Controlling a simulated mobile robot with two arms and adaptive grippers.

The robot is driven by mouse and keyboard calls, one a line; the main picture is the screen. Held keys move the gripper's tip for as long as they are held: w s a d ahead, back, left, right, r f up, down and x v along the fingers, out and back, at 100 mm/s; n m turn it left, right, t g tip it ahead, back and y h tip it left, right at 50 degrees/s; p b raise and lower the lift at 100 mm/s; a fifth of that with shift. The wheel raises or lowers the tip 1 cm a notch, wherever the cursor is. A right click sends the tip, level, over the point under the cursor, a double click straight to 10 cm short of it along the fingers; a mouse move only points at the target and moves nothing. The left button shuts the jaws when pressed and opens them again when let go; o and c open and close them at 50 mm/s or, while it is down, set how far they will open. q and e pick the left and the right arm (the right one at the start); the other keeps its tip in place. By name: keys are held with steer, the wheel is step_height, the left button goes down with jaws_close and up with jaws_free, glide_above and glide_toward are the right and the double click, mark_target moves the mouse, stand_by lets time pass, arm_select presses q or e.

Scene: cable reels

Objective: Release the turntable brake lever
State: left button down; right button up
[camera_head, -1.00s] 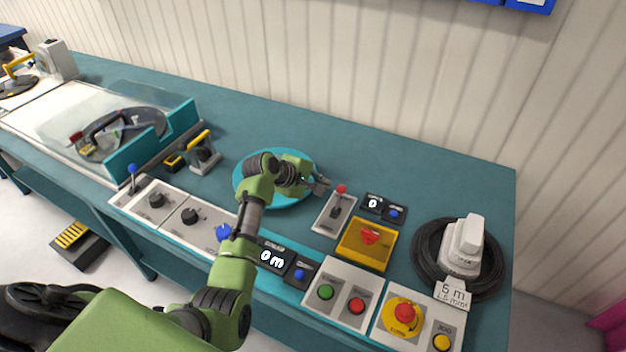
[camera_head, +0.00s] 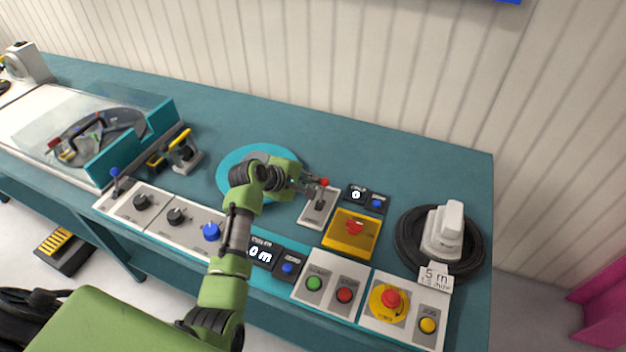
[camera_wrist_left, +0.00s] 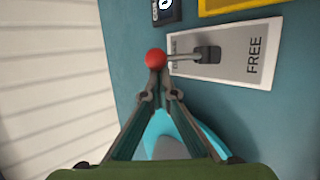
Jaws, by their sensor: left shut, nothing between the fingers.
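The brake lever has a red ball knob (camera_head: 323,182) and stands on a grey plate (camera_head: 316,219) beside the teal turntable (camera_head: 230,170). In the left wrist view the red knob (camera_wrist_left: 156,57) lies at the plate's left end. The lever leans away from the word FREE, which is at the right end of the plate (camera_wrist_left: 235,65). The label at the other end is partly hidden. My left gripper (camera_head: 313,187) is shut and empty. Its fingertips (camera_wrist_left: 159,76) are right at the knob; I cannot tell whether they touch it. My right gripper is not in view.
A yellow box with a red switch (camera_head: 353,230) and a small display (camera_head: 357,194) are close to the lever plate. A black cable coil (camera_head: 408,245) lies on the right. Button panels (camera_head: 330,282) line the front edge. The bench behind the turntable is clear.

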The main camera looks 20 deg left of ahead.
arm_select(q)
steer(key=shift+s+t, duration=0.25)
steer(key=shift+t, duration=0.25)
steer(key=shift+s+b, duration=0.1)
steer(key=shift+b, duration=0.3)
steer(key=shift+s+t+b, duration=0.25)
steer(key=shift+t+b, duration=0.15)
steer(key=shift+t, duration=0.1)
steer(key=s+t+b, duration=0.1)
steer(key=t+b, duration=0.1)
steer(key=b, duration=0.2)
steer(key=s+m+t+b, duration=0.1)
steer(key=b, duration=0.3)
steer(key=shift+s+f+t+h, duration=0.25)
steer(key=shift+f+t+h, duration=0.15)
steer(key=shift+s+r+t+b, duration=0.15)
steer(key=shift+s+t+b, duration=0.15)
steer(key=shift+t+b, duration=0.15)
steer(key=shift+s+b, duration=0.35)
steer(key=shift+b, duration=0.05)
steer(key=shift+s, duration=0.25)
steer(key=shift+s+a, duration=0.15)
steer(key=shift+s, duration=0.05)
